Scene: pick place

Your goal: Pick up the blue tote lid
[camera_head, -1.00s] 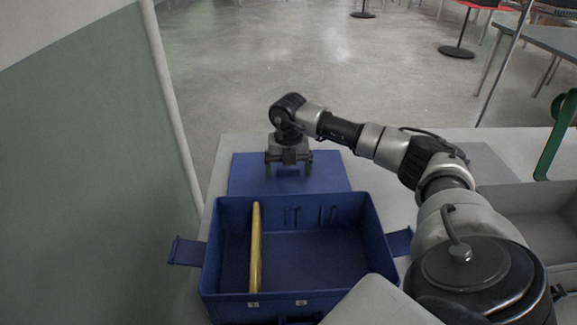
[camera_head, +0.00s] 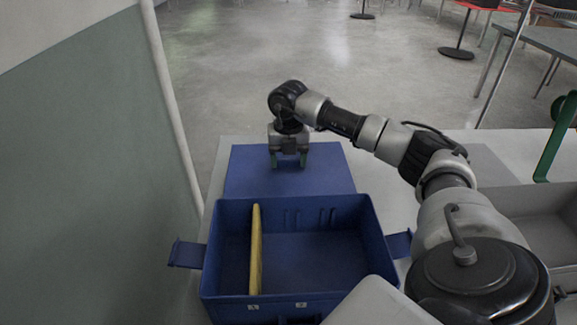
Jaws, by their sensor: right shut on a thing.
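The blue tote lid (camera_head: 245,178) is a flat blue panel behind the tote, near the far end of the grey table. My right gripper (camera_head: 289,163) points down over the middle of the lid, with its green-tipped fingers at the lid, and it is shut on it. The exact grip point is hard to see. The blue tote (camera_head: 375,245) stands open just in front of the lid, which appears raised near its back rim. My left gripper is not in view.
A yellow divider (camera_head: 255,250) stands inside the tote, left of its middle. A grey bin (camera_head: 535,220) is at the right. A wall (camera_head: 90,170) runs close along the left. Open floor (camera_head: 300,60) lies beyond the table.

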